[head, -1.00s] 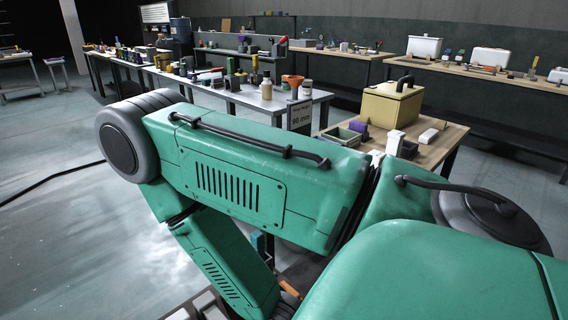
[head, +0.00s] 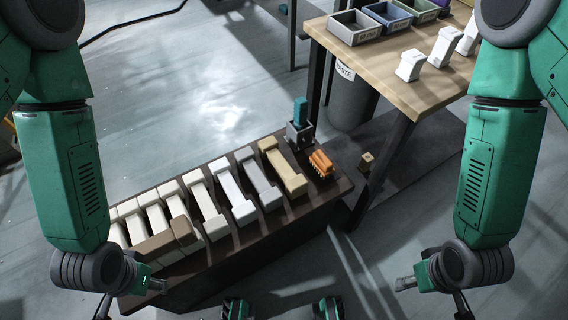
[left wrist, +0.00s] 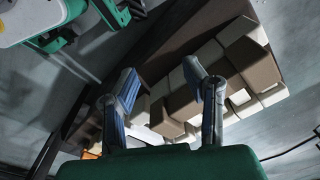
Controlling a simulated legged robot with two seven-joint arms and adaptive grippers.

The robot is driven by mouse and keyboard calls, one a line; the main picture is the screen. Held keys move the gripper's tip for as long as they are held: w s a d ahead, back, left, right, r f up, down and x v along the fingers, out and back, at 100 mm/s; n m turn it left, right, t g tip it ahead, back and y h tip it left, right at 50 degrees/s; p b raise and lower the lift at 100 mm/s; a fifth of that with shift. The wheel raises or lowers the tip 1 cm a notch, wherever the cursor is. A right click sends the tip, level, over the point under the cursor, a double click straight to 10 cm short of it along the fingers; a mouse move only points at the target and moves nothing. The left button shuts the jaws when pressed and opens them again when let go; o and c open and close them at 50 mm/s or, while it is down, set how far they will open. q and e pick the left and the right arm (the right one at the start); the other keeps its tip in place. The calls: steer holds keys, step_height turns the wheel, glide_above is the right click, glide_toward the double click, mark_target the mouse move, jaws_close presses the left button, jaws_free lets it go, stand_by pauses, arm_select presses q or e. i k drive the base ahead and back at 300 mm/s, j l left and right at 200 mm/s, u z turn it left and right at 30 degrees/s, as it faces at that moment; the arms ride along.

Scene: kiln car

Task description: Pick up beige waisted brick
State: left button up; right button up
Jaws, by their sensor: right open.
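A beige waisted brick (head: 283,168), narrow in the middle with wider ends, lies at the right end of a row of bricks on a dark low car (head: 230,262) in the head view. My left gripper (head: 130,296) is low at the left, near the car's front left corner and well apart from the beige brick. In the left wrist view its two fingers (left wrist: 160,72) are spread and empty, with brown and white bricks beyond them. I cannot pick out the beige brick there. My right gripper (head: 433,296) is open and empty, right of the car.
Grey, white and cream waisted bricks fill the row to the left, with brown bricks (head: 167,243) across its front left. An orange brush (head: 321,164) and a grey holder with a teal block (head: 300,118) stand right of the row. A wooden table (head: 390,75) and bin (head: 350,100) stand behind right.

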mark_target(296, 186)
steer(key=l, duration=1.8)
